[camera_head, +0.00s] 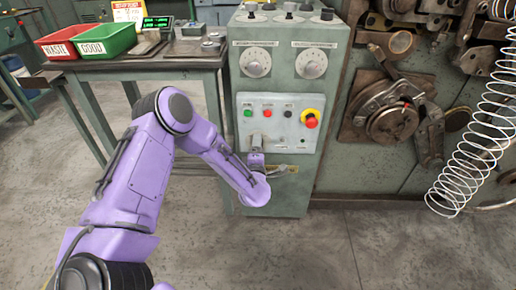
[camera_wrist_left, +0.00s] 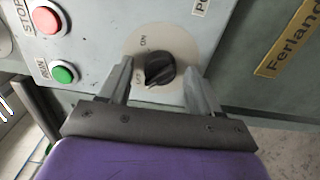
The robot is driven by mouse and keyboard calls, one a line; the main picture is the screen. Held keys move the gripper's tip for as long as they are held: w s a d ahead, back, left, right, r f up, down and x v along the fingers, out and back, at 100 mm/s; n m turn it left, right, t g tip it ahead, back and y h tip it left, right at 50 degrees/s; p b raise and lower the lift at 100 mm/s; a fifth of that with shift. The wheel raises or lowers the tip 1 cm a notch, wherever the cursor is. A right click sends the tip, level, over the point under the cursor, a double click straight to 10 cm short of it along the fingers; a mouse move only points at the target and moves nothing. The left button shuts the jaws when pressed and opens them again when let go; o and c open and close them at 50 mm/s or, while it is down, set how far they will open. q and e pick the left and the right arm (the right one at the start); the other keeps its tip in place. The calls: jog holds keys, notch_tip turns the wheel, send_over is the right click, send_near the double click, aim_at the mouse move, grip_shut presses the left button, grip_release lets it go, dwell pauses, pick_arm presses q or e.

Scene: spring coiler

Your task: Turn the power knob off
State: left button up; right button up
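The power knob (camera_wrist_left: 160,69) is black, on a pale round plate marked ON and OFF in the left wrist view. Its raised grip slants from upper right to lower left, the lower end close to the OFF lettering. My left gripper (camera_wrist_left: 160,82) is open, one finger on each side of the knob, with gaps visible between fingers and knob. In the head view my left gripper (camera_head: 256,150) is at the lower part of the grey control panel (camera_head: 305,142) and hides the knob. My right gripper is in neither view.
A green button (camera_wrist_left: 64,72) and a red button (camera_wrist_left: 47,19) sit beside the knob plate. A yellow-ringed red emergency button (camera_head: 311,121) is at the panel's right. Two dials (camera_head: 256,62) are above. A workbench with bins stands left; a large wire coil (camera_head: 470,160) hangs right.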

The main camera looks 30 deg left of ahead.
pick_arm(q)
jog(key=shift+s, duration=0.1)
jog(key=v, duration=1)
jog(key=shift+s, duration=0.15)
jog(key=shift+d, duration=0.15)
